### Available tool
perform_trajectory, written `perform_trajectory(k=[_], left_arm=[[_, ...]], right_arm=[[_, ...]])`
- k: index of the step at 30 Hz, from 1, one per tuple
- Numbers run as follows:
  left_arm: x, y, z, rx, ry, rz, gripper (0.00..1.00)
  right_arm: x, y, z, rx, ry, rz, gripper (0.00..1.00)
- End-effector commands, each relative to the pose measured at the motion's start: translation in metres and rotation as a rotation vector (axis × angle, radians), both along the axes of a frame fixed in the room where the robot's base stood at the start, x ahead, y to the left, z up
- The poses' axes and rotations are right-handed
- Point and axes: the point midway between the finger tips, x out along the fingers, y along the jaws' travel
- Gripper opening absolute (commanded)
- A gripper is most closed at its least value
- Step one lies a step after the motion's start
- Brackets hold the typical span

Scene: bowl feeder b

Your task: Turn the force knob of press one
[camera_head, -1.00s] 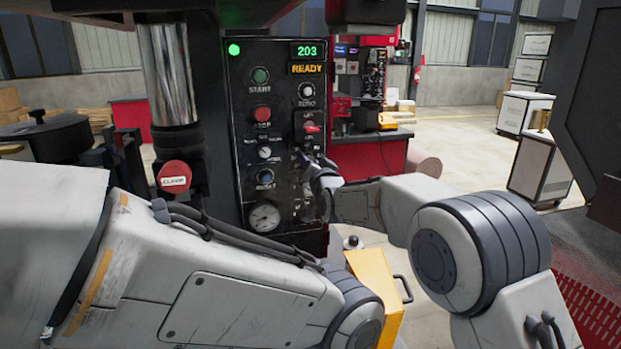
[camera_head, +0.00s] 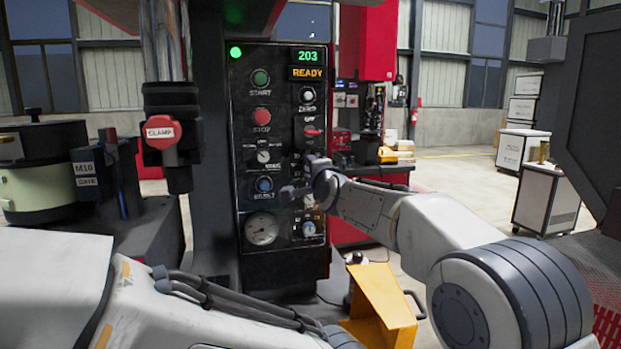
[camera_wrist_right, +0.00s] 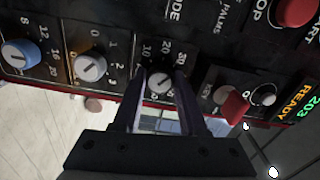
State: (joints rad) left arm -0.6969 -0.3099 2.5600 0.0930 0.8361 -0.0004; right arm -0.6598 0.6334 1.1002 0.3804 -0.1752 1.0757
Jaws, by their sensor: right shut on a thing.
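The control panel (camera_head: 285,75) of the press faces me, with 203 and READY lit on its displays. My right gripper (camera_head: 298,173) is at the panel's right column, below a red switch (camera_head: 311,131). In the right wrist view, my right gripper (camera_wrist_right: 158,92) is shut on a white knob (camera_wrist_right: 160,81) with a scale marked 10, 20, 30. The knob's name is not readable, and the gripper hides it in the head view. My left arm crosses the lower left; its gripper is out of frame.
Close beside the held knob are another white knob (camera_wrist_right: 90,67) marked 0 to 3 and the red switch (camera_wrist_right: 233,107). A red CLAMP knob (camera_head: 161,131) hangs left of the panel. A yellow stand (camera_head: 380,305) is below right.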

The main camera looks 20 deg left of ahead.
Motion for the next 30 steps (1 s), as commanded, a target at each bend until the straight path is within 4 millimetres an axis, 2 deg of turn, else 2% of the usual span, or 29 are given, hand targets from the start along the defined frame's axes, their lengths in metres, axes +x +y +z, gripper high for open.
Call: perform_trajectory(k=[6,24,25,27,30], left_arm=[[0.0000,0.0000,-0.0090,0.000,0.000,0.000,0.50],[0.0000,0.0000,-0.0107,0.000,0.000,0.000,0.50],[0.0000,0.0000,-0.0107,0.000,0.000,0.000,0.50],[0.0000,0.0000,-0.0108,0.000,0.000,0.000,0.50],[0.0000,0.0000,-0.0107,0.000,0.000,0.000,0.50]], right_arm=[[0.0015,-0.0019,-0.0013,0.071,0.047,-0.003,0.00],[0.0019,-0.0022,-0.0005,0.100,0.068,-0.005,0.00],[0.0019,-0.0022,-0.0005,0.100,0.068,-0.005,0.49],[0.0017,-0.0020,-0.0004,0.100,0.068,-0.004,0.72],[0.0011,-0.0011,-0.0003,0.100,0.068,-0.003,0.72]])
